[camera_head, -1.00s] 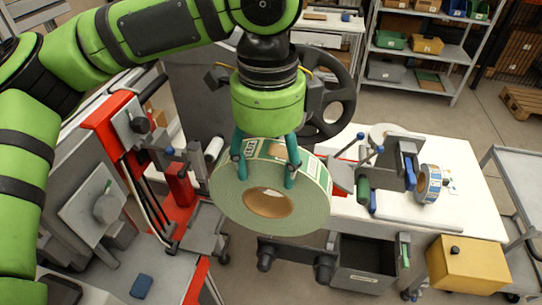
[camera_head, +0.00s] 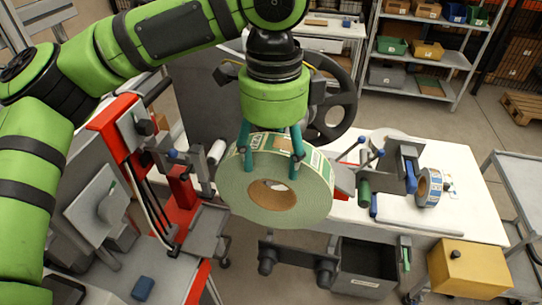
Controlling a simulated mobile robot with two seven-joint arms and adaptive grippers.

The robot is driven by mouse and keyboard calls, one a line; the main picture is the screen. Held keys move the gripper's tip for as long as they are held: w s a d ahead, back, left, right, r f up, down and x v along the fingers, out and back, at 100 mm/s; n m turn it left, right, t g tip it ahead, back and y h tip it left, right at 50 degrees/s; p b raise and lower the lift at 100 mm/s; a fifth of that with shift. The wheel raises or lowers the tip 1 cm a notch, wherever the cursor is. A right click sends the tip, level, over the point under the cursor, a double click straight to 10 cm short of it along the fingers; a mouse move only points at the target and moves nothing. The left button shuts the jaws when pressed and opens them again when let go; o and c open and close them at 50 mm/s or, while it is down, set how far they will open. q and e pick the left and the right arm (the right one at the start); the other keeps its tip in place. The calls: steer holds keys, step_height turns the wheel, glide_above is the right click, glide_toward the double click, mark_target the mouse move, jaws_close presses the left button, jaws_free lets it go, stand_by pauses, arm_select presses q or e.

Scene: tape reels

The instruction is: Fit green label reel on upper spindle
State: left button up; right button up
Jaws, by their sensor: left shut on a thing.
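The green label reel (camera_head: 240,196) is a wide, pale green roll with a brown cardboard core and printed labels around its outer rim. My left gripper (camera_head: 270,170) comes down from above and is shut on the reel near its upper side. The reel hangs in the air in the middle of the view, with its flat face and core toward the camera. I cannot make out the upper spindle clearly; the reel and my arm cover part of the machine behind. My right gripper is not in view.
A dark spoked wheel (camera_head: 346,98) is behind the reel. A red and grey machine (camera_head: 180,190) stands to the left. A white table (camera_head: 462,190) at the right carries a smaller blue-and-white reel (camera_head: 429,187) and a grey device. A yellow box (camera_head: 468,268) is at lower right.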

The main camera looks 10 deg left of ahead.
arm_select(q)
steer(key=shift+w+d, duration=0.2)
steer(key=shift+w, duration=2.4)
steer(key=shift+w+d, duration=0.15)
steer(key=shift+w, duration=2.45)
steer(key=shift+w+d+r, duration=0.1)
steer(key=shift+w, duration=2.25)
steer(key=shift+w+d, duration=0.15)
steer(key=shift+w, duration=1.7)
